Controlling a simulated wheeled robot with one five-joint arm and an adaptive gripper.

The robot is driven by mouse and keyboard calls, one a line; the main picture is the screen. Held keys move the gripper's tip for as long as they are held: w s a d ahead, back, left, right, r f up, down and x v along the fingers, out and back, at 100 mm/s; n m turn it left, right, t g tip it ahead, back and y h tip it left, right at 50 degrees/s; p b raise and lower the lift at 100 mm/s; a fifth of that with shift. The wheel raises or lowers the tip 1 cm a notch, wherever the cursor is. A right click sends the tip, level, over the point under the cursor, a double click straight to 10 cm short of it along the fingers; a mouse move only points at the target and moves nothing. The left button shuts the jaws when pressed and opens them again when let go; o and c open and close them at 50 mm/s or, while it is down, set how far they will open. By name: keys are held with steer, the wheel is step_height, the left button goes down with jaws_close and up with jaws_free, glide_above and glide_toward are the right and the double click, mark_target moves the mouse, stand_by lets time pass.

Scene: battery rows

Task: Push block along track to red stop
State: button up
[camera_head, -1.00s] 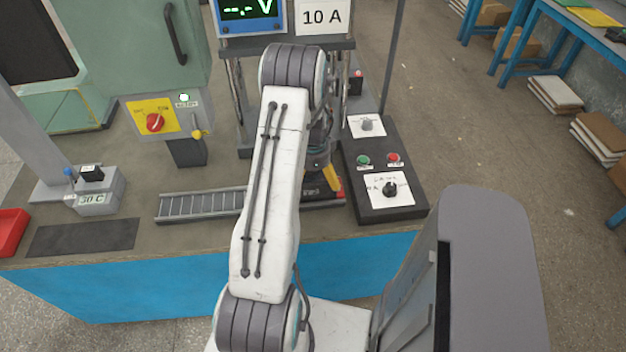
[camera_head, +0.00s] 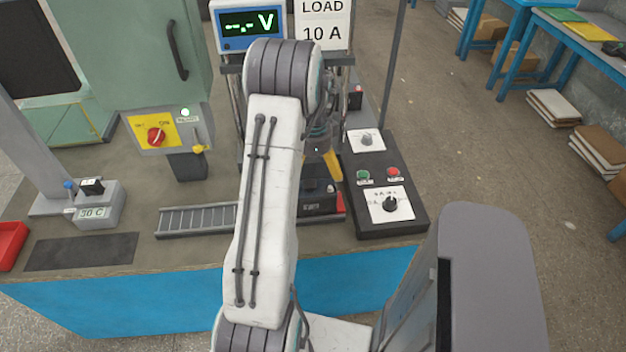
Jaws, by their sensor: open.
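The track (camera_head: 196,220) is a grey slotted rail lying along the front of the bench, its middle hidden behind my arm. A dark block (camera_head: 318,205) sits at the track's right end, its left part covered by my arm. The red stop (camera_head: 341,204) shows just right of the block; I cannot tell whether they touch. My gripper (camera_head: 328,170) is open, with a yellow finger pointing down above and behind the block. The rest of the gripper is mostly hidden by my arm, and contact with the block is not clear.
A black control box (camera_head: 385,185) with knobs and buttons stands close right of the stop. A meter (camera_head: 250,22) and a load sign (camera_head: 322,25) stand behind. A green cabinet (camera_head: 160,70) and a 30 C device (camera_head: 97,208) are at left.

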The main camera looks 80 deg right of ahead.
steer(key=shift+r, duration=0.9)
